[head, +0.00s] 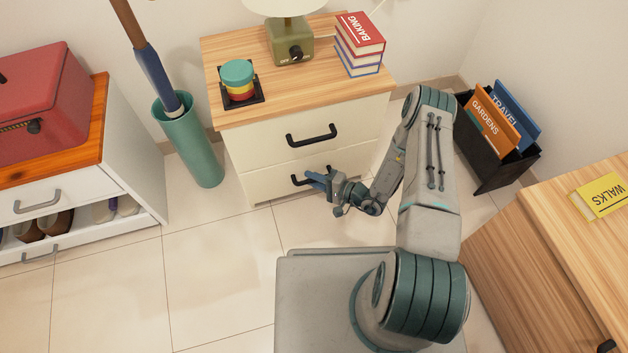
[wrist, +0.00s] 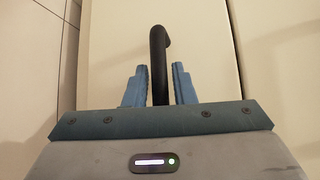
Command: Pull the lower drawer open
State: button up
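A cream two-drawer cabinet with a wooden top (head: 300,78) stands against the wall. Its lower drawer (head: 262,182) looks shut, flush under the upper drawer (head: 262,142). The lower drawer's black handle (head: 297,180) is partly hidden by my gripper (head: 318,180). In the wrist view the black handle (wrist: 158,62) runs between the two blue fingers of my gripper (wrist: 159,86). A gap shows on each side of the handle, so the fingers are open around it.
A green umbrella stand (head: 190,145) is left of the cabinet, beside a white shoe cabinet (head: 125,160). A black book bin (head: 485,160) stands at the right. A wooden cabinet (head: 520,240) is at the lower right. Tiled floor (head: 230,240) in front is clear.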

grip_shut()
